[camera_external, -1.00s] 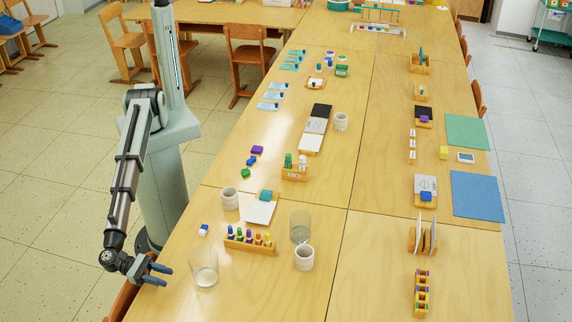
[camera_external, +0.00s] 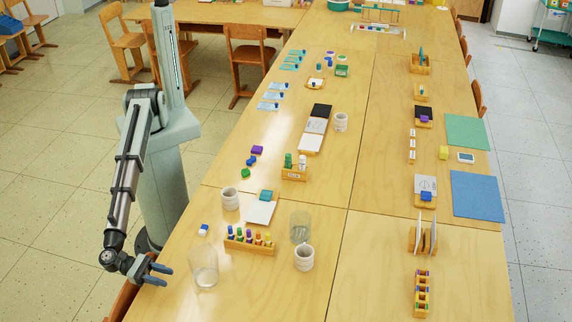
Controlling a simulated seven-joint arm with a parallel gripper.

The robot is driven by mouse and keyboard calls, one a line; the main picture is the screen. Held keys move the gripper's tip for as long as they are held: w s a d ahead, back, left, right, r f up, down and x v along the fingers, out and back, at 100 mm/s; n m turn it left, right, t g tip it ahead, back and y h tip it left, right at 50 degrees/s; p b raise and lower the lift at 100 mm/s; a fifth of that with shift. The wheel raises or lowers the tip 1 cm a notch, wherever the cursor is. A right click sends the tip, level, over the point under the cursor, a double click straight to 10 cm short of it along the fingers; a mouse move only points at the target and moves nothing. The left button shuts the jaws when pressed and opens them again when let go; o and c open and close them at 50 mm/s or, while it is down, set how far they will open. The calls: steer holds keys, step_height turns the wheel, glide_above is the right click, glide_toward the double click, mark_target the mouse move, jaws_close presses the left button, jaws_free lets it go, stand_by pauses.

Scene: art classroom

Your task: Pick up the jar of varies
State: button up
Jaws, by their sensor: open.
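My gripper (camera_external: 160,275) is open and empty, low at the near left edge of the table (camera_external: 250,295). Its dark blue fingers point right, toward a clear glass jar (camera_external: 204,268) a short way off, with a gap between them. A second clear glass jar (camera_external: 300,227) stands farther back and to the right, beside a white ribbed pot (camera_external: 304,257). Another white ribbed pot (camera_external: 230,199) stands farther back on the left. No label can be read on any jar, so I cannot tell which is the jar of varies.
A wooden rack of colourful pegs (camera_external: 250,241) stands between the two glass jars. A small blue and white block (camera_external: 203,230) lies behind the nearer jar. A white pad (camera_external: 260,212) lies behind the rack. The table's near middle is clear.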

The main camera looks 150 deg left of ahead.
stand_by(0.3)
steer(key=o, duration=1.1)
step_height(320, 180, up, 19)
steer(key=n+g+h, duration=1.1)
steer(key=g+h, duration=0.1)
steer(key=g, duration=0.1)
glide_above(300, 223)
steer(key=w+d, duration=0.2)
steer(key=w, duration=0.2)
steer(key=f, duration=1.4)
steer(key=shift+s+a, duration=0.1)
steer(key=shift+s, duration=0.15)
steer(key=shift+s+f, duration=0.15)
steer(key=shift+f, duration=1.2)
steer(key=shift+s+f, duration=0.1)
steer(key=shift+f, duration=1.25)
